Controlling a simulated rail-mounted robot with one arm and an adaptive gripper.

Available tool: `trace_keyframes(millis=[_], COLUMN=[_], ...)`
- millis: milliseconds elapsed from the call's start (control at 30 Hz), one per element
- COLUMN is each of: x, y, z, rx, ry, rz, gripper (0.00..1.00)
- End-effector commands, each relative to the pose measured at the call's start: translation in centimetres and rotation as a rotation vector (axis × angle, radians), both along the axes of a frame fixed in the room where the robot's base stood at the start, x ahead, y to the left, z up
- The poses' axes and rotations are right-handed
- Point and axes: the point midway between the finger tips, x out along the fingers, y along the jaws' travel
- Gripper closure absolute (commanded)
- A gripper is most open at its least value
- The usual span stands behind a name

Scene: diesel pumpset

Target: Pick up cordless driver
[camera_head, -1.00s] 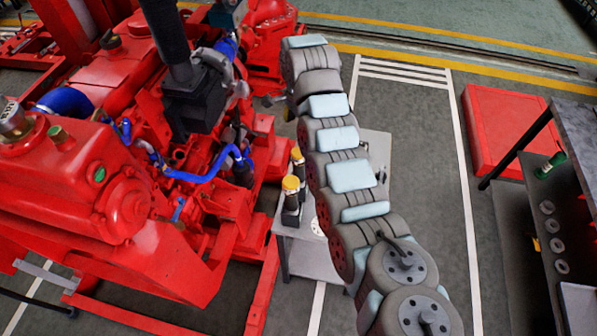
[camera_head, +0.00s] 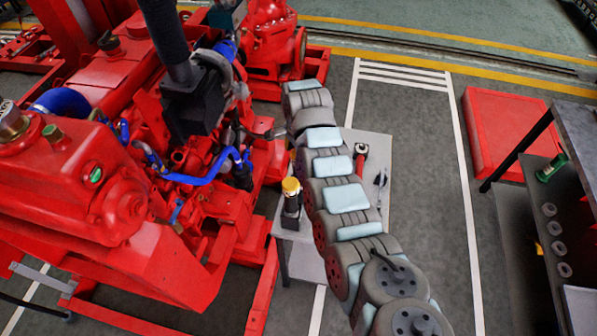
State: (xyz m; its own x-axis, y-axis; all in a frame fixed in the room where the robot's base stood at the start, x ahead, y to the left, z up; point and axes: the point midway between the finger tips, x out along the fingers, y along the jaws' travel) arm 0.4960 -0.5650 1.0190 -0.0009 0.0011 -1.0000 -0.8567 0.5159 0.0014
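A small work table (camera_head: 372,200) stands right of the red engine, partly hidden under my arm. On its left edge an upright black tool with a yellow top (camera_head: 291,200) stands left of my arm. A red and dark tool (camera_head: 360,157) lies on the table right of my arm. I cannot tell for certain which one is the cordless driver.
The red engine (camera_head: 110,190) with blue hoses (camera_head: 205,178) fills the left. A grey slim item (camera_head: 380,180) lies at the table's right edge. A red box (camera_head: 503,130) and a dark shelf (camera_head: 575,140) stand right. The floor between table and box is free.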

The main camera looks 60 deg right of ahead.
Motion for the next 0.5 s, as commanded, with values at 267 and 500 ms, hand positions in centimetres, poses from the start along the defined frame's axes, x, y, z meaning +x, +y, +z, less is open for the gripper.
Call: trace_keyframes(millis=[267,500], x=[-0.1,0.0], y=[0.1,0.0], z=[-2.1,-2.6], rx=[0.000,-0.002], ry=[0.001,-0.001], rz=[0.000,0.000], gripper=[0.17,0.17])
